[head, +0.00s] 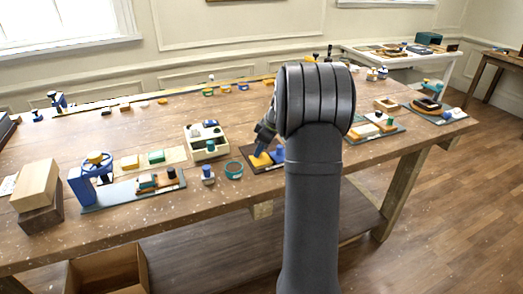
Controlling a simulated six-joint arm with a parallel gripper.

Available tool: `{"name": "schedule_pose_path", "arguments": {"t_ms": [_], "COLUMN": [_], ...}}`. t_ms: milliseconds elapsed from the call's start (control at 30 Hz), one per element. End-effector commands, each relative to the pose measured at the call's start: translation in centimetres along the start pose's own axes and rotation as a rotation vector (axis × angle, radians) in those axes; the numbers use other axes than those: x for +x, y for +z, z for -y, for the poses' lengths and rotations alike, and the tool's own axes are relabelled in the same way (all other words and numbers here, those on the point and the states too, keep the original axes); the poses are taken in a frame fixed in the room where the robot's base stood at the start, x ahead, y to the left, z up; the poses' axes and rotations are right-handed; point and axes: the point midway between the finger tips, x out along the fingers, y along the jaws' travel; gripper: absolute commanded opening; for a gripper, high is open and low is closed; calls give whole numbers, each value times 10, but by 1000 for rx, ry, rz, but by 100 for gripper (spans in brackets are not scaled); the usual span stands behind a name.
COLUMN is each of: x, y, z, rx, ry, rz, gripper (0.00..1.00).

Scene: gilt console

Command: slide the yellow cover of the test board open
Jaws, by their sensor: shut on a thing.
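The test board (247,150) is a dark brown board on the long wooden table, left of my arm. Its yellow cover (260,160) lies flat on it. A blue piece (278,156) sits just right of the cover. My gripper (262,149) reaches down onto the yellow cover from above and is shut on it. The fingertips are small in this view, so the exact part they grip is hard to make out. My arm hides the right part of the board.
A cream tray (188,140) with green and dark items and a teal bowl (234,176) stand left of the board. More boards stand to the right.

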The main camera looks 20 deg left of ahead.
Motion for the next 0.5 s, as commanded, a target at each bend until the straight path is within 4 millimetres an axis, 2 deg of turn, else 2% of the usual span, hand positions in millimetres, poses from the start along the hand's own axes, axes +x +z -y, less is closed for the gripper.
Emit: {"name": "schedule_pose_path", "arguments": {"t_ms": [300,500], "x": [16,20], "y": [-39,-52], "z": [-43,-56], "rx": [-2,-1], "ry": [2,3], "rz": [-2,-2], "gripper": [0,0]}}
